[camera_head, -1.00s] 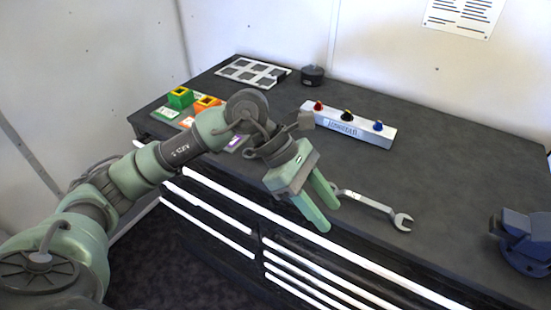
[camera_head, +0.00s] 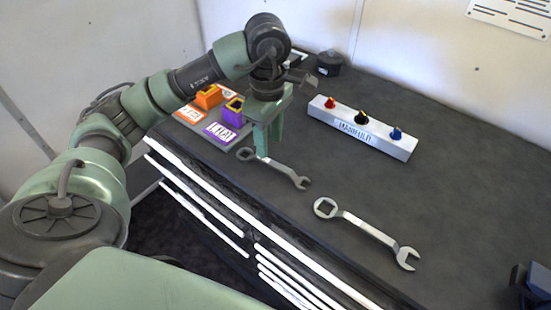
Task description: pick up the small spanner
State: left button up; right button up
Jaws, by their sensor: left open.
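The small spanner (camera_head: 282,171) lies flat on the dark bench top near its front edge, its ring end to the left and its open jaw to the right. My left gripper (camera_head: 269,147) is open and empty, fingers pointing down, close to the small spanner's ring end. I cannot tell whether a fingertip touches the spanner. A larger spanner (camera_head: 367,231) lies to the right and nearer to me, clear of the gripper. My right gripper is not in view.
A white manifold block (camera_head: 362,128) with red, black and blue knobs stands behind the spanners. Purple (camera_head: 233,112) and orange (camera_head: 208,97) blocks stand left of the gripper. A dark round object (camera_head: 329,63) is at the back. A blue vise (camera_head: 535,285) is at the right edge.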

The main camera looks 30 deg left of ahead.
aim_at(271, 162)
pick_arm(q)
jog(key=f, duration=0.1)
jog(key=f+p, duration=0.1)
jog(key=f, duration=0.1)
jog(key=shift+s+d+f+p, duration=0.15)
jog(key=shift+s+d+p, duration=0.15)
jog(key=shift+p, duration=0.05)
jog(key=f, duration=0.2)
jog(key=shift+w+f, duration=0.25)
jog(key=shift+f, duration=0.05)
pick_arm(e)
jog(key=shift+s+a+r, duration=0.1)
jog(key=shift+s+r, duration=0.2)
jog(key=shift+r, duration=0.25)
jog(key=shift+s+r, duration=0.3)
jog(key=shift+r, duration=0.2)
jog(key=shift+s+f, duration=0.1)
pick_arm(q)
jog(key=shift+f, duration=0.2)
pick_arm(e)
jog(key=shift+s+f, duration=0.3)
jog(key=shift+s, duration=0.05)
pick_arm(q)
jog(key=shift+f+b, duration=0.1)
jog(key=shift+b, duration=0.2)
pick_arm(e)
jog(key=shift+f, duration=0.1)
pick_arm(q)
jog(key=shift+c, duration=0.3)
